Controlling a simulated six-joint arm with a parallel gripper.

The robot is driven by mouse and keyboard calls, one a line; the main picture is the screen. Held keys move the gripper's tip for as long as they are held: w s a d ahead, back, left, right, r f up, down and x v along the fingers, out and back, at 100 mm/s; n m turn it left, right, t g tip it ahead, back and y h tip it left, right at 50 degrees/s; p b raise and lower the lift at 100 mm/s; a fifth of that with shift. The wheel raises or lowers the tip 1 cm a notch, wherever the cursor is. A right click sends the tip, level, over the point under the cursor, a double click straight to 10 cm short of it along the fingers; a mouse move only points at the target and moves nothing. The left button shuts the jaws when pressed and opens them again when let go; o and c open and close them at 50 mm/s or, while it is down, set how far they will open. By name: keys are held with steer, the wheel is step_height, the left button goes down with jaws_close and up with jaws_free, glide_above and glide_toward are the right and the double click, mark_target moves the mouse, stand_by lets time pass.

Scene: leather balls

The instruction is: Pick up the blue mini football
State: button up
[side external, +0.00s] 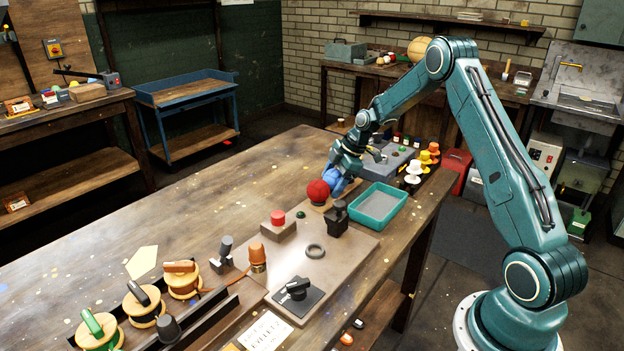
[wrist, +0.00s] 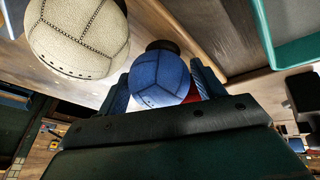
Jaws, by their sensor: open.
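The blue mini football (side external: 337,182) is at the end of my arm in the side view, just right of a red ball (side external: 318,190). In the wrist view the blue football (wrist: 160,78) sits between the two fingers of my gripper (wrist: 163,85), which are open on either side of it. I cannot tell whether a finger touches it. My gripper (side external: 340,172) points down at the ball in the side view and partly covers it. A dark round support shows behind the ball in the wrist view.
A large cream stitched ball (wrist: 78,35) is close to the left finger in the wrist view. A teal tray (side external: 378,206) lies to the right of the blue football. Black, red and orange knobs and switches stand on the board in front. The table's left side is mostly clear.

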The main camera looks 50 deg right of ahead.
mark_target(334, 170)
steer(key=c, duration=0.8)
steer(key=shift+r, duration=0.1)
step_height(334, 170, up, 20)
steer(key=shift+f, duration=0.1)
stand_by(0.5)
stand_by(0.4)
